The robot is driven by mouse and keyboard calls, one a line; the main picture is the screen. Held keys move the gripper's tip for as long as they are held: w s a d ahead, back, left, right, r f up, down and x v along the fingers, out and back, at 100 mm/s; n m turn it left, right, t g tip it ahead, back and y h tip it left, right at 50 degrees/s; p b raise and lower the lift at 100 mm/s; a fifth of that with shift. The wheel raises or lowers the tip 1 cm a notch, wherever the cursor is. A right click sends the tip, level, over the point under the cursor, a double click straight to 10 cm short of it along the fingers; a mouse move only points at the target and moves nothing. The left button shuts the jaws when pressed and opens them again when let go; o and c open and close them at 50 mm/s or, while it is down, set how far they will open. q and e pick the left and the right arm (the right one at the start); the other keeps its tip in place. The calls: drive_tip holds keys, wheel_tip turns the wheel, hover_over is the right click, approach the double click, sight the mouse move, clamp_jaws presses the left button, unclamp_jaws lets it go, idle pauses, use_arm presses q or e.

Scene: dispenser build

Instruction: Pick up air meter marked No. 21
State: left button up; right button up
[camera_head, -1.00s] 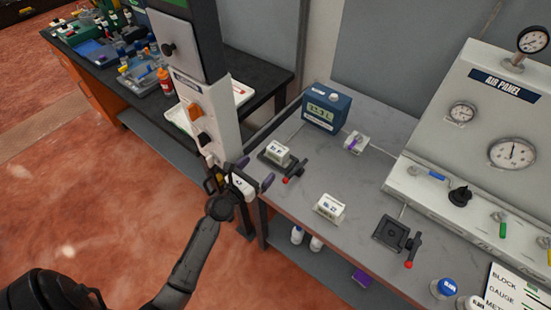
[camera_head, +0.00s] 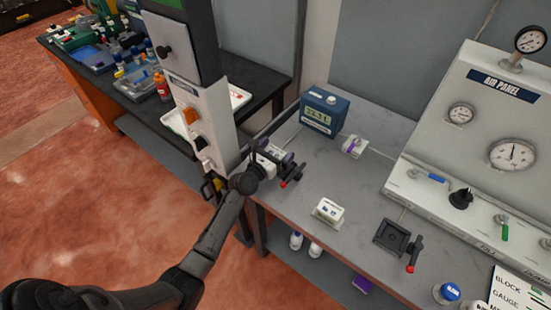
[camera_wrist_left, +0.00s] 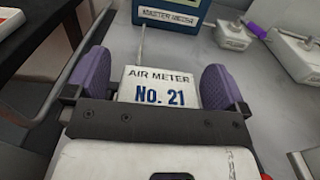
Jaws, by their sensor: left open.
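The air meter marked No. 21 (camera_wrist_left: 160,88) is a white block with dark lettering, seen between the two purple finger pads of my left gripper (camera_wrist_left: 158,85) in the left wrist view. The pads stand on either side of it, open. In the head view my left gripper (camera_head: 275,155) is over the left end of the bench and hides most of this meter. A second white meter (camera_head: 328,211) sits on the bench to the front right; its label is too small to read surely. My right gripper is not in view.
A blue master meter (camera_head: 324,111) stands behind the gripper, with a small white and purple block (camera_head: 354,146) to its right. A red-tipped lever (camera_head: 292,175) is close beside the gripper. An empty dark fixture (camera_head: 391,236) and the air panel (camera_head: 490,130) are to the right.

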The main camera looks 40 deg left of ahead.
use_arm(q)
drive_tip(key=shift+w, duration=0.4)
drive_tip(key=shift+c, duration=0.4)
drive_tip(key=c, duration=1.1)
drive_tip(key=shift+r, duration=0.2)
